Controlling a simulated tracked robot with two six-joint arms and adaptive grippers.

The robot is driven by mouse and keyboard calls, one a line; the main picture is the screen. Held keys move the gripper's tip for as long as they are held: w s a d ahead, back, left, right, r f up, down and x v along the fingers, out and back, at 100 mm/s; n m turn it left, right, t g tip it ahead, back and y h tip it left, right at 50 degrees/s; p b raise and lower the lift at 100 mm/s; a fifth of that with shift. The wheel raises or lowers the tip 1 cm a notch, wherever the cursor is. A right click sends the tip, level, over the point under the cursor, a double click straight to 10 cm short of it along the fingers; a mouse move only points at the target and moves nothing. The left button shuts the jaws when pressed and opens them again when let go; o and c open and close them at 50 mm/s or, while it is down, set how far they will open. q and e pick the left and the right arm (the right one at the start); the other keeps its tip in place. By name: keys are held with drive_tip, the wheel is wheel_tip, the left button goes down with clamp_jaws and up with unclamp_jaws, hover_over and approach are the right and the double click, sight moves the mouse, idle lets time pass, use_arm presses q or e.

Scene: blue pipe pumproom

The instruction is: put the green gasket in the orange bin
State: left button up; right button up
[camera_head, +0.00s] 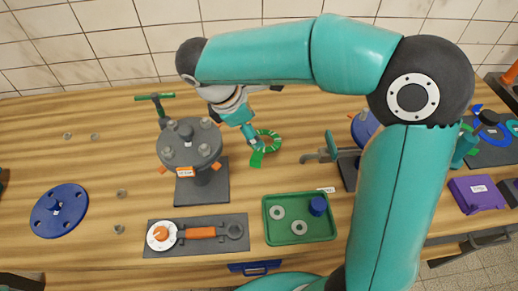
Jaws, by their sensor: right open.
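The green gasket (268,141) is a ring lying on the wooden bench, right of the grey flanged pump body. A bright green patch (256,159) shows at its lower left; I cannot tell if it is part of the gasket. My right gripper (254,139) is open and points down at the gasket's left side. Its fingertips are small in the view, and I cannot tell if they touch the ring. An orange thing (511,74) is cut off at the right edge; I cannot tell if it is the orange bin. My left gripper is not in view.
The pump body (190,145) with a green-handled tool stands left of the gasket. A green tray (300,236) with grey washers and a blue piece is in front. A grey vise-like tool (322,153) stands right. A blue flange (59,211) and purple box (476,191) flank the bench.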

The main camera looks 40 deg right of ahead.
drive_tip(key=w+d+r+m+y+b, duration=0.35)
drive_tip(key=w+m+y+b, duration=0.3)
drive_tip(key=m, duration=0.35)
drive_tip(key=shift+m, duration=0.4)
drive_tip(key=f+b, duration=0.1)
drive_tip(key=f, duration=0.4)
drive_tip(key=d+f+b, duration=0.1)
drive_tip(key=f+b, duration=0.1)
drive_tip(key=f, duration=0.3)
drive_tip(key=d+f+b, duration=0.1)
drive_tip(key=f, duration=0.4)
drive_tip(key=shift+w+d+b, duration=0.25)
drive_tip(key=shift+b, duration=0.1)
drive_tip(key=shift+s+a+f+b, duration=0.15)
drive_tip(key=shift+a+f+b, duration=0.1)
drive_tip(key=shift+f, duration=1.25)
drive_tip(key=shift+s+a+f+b, duration=0.1)
drive_tip(key=shift+a+f, duration=0.1)
drive_tip(key=shift+f, duration=1.25)
clamp_jaws()
